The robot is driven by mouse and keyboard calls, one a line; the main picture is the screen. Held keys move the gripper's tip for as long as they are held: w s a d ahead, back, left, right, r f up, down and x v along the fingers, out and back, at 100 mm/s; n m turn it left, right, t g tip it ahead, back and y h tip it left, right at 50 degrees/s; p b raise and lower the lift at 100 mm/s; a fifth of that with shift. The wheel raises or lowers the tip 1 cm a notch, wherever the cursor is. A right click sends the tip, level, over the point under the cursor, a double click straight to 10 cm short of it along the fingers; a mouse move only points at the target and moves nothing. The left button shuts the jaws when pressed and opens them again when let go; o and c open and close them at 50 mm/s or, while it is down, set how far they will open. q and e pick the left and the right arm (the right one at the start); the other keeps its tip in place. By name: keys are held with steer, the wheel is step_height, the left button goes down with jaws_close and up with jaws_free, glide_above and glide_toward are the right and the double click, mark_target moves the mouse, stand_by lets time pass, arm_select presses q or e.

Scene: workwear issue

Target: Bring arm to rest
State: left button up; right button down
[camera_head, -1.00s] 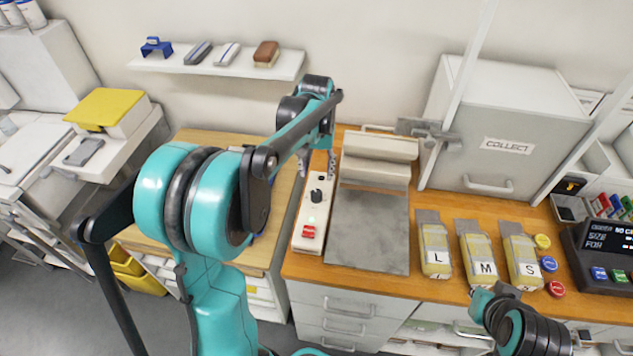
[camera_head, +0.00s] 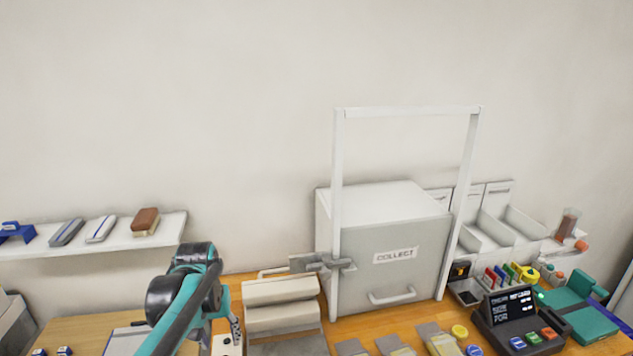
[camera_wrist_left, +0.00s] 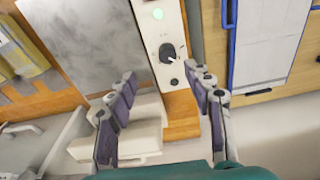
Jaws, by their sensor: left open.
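My left arm (camera_head: 185,295) rises from the bottom of the head view, with its gripper (camera_head: 236,328) low in the picture and partly hidden. In the left wrist view the gripper (camera_wrist_left: 163,88) is open, its two purple-padded fingers well apart with nothing between them. Beyond the fingers are a white control strip (camera_wrist_left: 150,42) with a black knob and a lit green light, and a grey metal plate (camera_wrist_left: 85,35). My right arm and gripper are not in view.
A beige press-like unit (camera_head: 280,291) stands right of the left arm. A wall shelf (camera_head: 110,238) is at left. A dark terminal (camera_head: 515,315) is at right.

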arm_select(q)
steer(key=s+d+f+m+t+b, duration=0.1)
steer(key=s+d+f+t+b, duration=0.1)
steer(key=s, duration=0.6)
steer(key=s+d+f+m+t+b, duration=0.1)
steer(key=s+d+f+t, duration=0.3)
steer(key=s, duration=0.4)
steer(key=shift+d+f+b, duration=0.3)
steer(key=shift+d+b, duration=0.1)
steer(key=shift+b, duration=0.35)
